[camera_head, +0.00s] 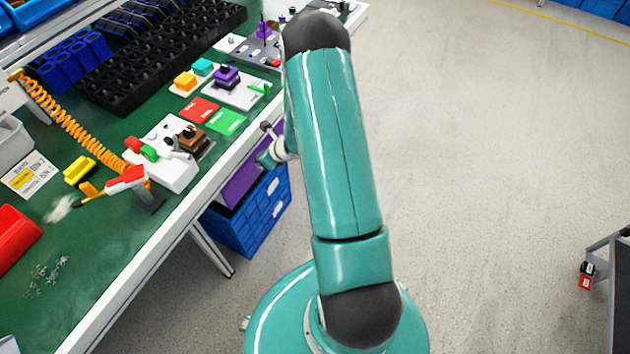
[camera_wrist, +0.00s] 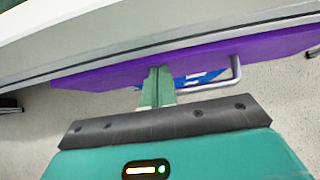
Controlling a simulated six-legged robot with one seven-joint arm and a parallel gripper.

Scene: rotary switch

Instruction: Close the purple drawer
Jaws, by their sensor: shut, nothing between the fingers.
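The purple drawer (camera_head: 240,183) shows in the head view below the table's front edge, partly hidden by my arm and the table. In the wrist view, its long purple face (camera_wrist: 105,78) runs across the picture under a pale edge. A grey metal handle (camera_wrist: 237,72) stands on it, right of my fingers. My gripper (camera_wrist: 160,72) is shut and empty, its green fingertips overlapping the purple face left of the handle. I cannot tell whether they touch it. In the head view, the end of my arm is beside the drawer, and my fingers are not clearly visible.
Blue crates (camera_head: 252,222) stand on the floor below the drawer. The green tabletop (camera_head: 110,240) holds a white switch box (camera_head: 160,150), a black tray (camera_head: 150,60) and other parts. Open floor lies to the right, with a dark cart (camera_head: 610,285) at the far right.

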